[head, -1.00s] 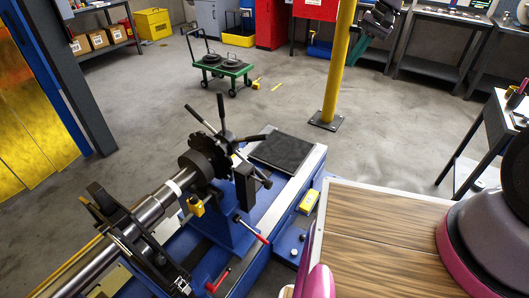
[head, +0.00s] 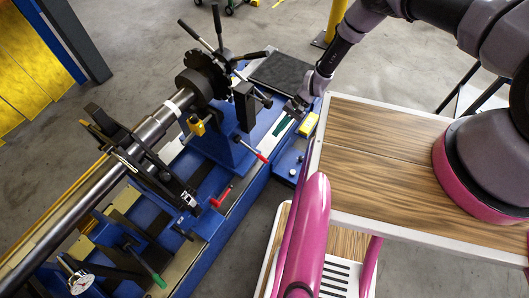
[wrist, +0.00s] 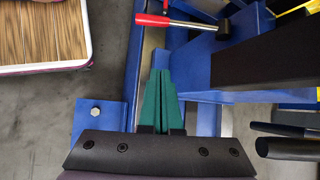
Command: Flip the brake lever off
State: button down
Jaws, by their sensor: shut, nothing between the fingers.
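A lever with a red grip (head: 255,151) sticks out from the blue pedestal of the machine. It also shows in the wrist view (wrist: 175,22), lying across the top with a silver rod. A second red handle (head: 221,197) sits lower on the bed; the frames do not mark which is the brake lever. My gripper (head: 279,130) is over the machine's right end, beside the pedestal. In the wrist view its teal fingers (wrist: 160,72) are together and empty, pointing towards the red-gripped lever and apart from it in the picture.
The spoked hub (head: 204,75) and long steel shaft (head: 70,219) stand left of my gripper. A green-gripped lever (head: 153,273) is at the front. A wood-topped surface (head: 385,145) lies right.

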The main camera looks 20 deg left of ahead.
aim_at(252, 150)
jog(key=shift+s+f, duration=1.1)
jog(key=shift+f, duration=0.05)
jog(key=s+a+f, duration=0.3)
jog(key=s, duration=0.3)
jog(key=shift+s+f, duration=0.2)
jog(key=shift+s, duration=0.1)
